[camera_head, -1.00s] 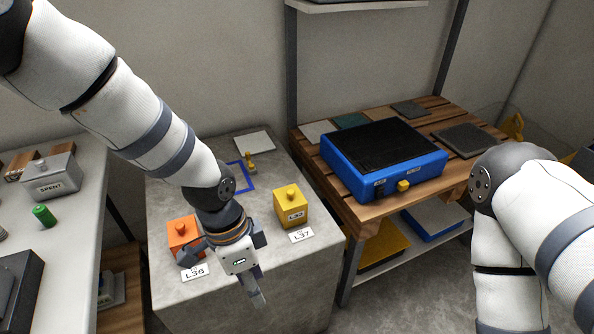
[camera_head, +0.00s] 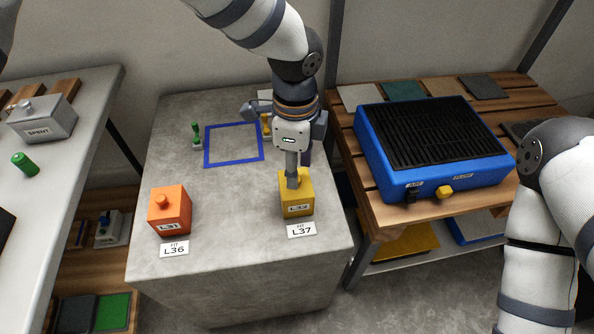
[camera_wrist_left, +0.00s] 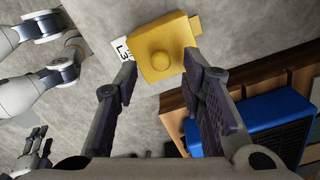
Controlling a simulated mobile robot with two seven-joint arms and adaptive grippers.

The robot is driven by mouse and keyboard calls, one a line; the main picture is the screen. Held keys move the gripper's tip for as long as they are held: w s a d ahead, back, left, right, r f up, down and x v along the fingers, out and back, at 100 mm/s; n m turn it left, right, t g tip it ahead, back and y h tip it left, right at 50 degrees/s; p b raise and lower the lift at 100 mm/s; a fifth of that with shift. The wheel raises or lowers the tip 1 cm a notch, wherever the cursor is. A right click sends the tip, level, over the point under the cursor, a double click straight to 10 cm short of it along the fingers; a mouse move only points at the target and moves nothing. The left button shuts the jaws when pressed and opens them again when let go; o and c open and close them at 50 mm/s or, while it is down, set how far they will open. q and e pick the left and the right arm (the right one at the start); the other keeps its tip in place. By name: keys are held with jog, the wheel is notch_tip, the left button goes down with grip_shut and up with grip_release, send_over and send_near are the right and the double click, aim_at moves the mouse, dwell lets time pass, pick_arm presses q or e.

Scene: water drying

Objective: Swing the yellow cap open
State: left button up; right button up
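The yellow box (camera_head: 297,204) stands upright on the grey concrete block, behind a card reading L37. In the left wrist view the box (camera_wrist_left: 180,42) has a round yellow knob (camera_wrist_left: 160,62) on top. My left gripper (camera_head: 293,182) points down over the box top and partly hides the knob in the head view. The left wrist view shows its fingers (camera_wrist_left: 162,72) apart, with the knob between them and nothing gripped. Whether a finger touches the box I cannot tell. My right gripper (camera_wrist_left: 40,138) shows small in the left wrist view, its fingers apart, away from the box.
An orange box (camera_head: 170,212) with card L36 stands to the left. A blue outlined square (camera_head: 234,145) and a green piece (camera_head: 196,136) lie farther back. A blue device (camera_head: 425,150) stands on the wooden rack at right. The block's middle is clear.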

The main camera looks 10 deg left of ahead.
pick_arm(q)
jog(key=shift+f, duration=1.45)
grip_shut()
pick_arm(e)
jog(key=shift+f, duration=0.15)
jog(key=shift+s, duration=0.1)
